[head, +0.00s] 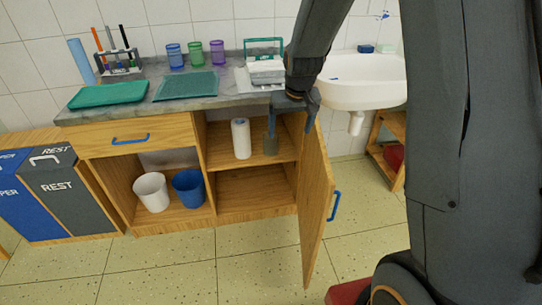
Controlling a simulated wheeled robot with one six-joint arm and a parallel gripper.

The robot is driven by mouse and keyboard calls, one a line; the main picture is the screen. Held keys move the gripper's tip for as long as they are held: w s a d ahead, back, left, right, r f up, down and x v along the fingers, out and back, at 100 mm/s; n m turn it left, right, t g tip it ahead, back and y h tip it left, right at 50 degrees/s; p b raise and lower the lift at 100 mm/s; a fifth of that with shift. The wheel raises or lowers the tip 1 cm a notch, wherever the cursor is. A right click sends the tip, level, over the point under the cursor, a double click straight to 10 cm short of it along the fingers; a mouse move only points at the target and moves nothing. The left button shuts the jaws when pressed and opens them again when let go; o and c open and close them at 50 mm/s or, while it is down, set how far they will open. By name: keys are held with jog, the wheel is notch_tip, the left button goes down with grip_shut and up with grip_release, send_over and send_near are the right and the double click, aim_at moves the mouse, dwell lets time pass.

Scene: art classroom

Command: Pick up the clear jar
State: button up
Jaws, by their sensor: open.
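My gripper (291,122) is at the cabinet's opening, just under the counter edge and close to the jar's upper right. Its jaws are open. A dark narrow shape lies over the jar's top; I cannot tell whether it is a finger or the jar's neck, nor whether they touch.
The cabinet door (316,205) hangs open on the right, near my arm. The counter (215,102) overhangs the shelf (222,155). A sink (360,85) is at right. The lower shelf is empty.

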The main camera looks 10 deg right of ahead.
aim_at(271, 142)
jog(key=w+f+t+b, duration=0.1)
jog(key=w+f+b, duration=0.3)
jog(key=w+f, duration=0.6)
jog(key=w+f+t+b, duration=0.1)
jog(key=w+f+b, duration=0.4)
jog(key=w+f, duration=0.5)
jog(key=w+f+t+b, duration=0.1)
jog(key=w+f+b, duration=0.4)
jog(key=w+f, duration=0.5)
jog(key=shift+w+f, duration=0.2)
jog(key=shift+w, duration=0.9)
jog(key=c, duration=1.2)
jog(key=shift+r, duration=0.15)
